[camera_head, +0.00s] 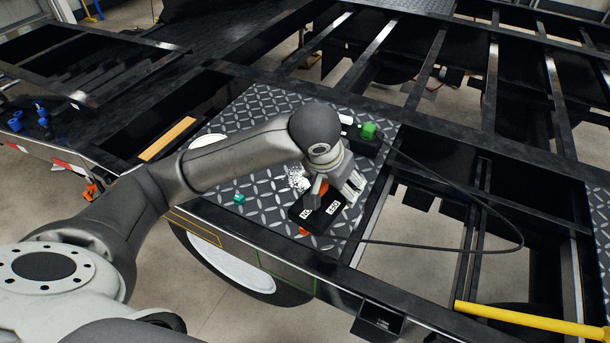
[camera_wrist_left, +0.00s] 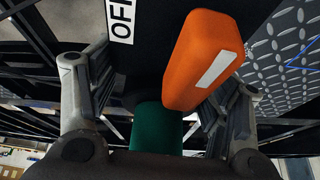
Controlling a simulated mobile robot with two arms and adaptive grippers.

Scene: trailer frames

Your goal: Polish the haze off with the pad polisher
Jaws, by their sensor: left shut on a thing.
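The pad polisher (camera_head: 330,211) appears to be the black body with white labels, one reading OFF in the left wrist view. Orange parts show on it, including an orange block with a white stripe (camera_wrist_left: 207,62). A green cylinder (camera_wrist_left: 157,127) shows close to my left palm, between the fingers. My left gripper (camera_head: 335,188) is shut on the polisher, low over the diamond plate (camera_head: 262,105); its exact grip is partly hidden. A speckled white patch (camera_head: 298,177), perhaps haze, shows left of the gripper. The pad's underside is hidden. My right gripper is not in view.
A black block with a green top (camera_head: 369,131) stands on the plate behind the gripper. A black cable (camera_head: 505,207) loops over the open frame bays at right. A teal block (camera_head: 239,198) lies on the plate's left part. A yellow bar (camera_head: 530,320) is at lower right.

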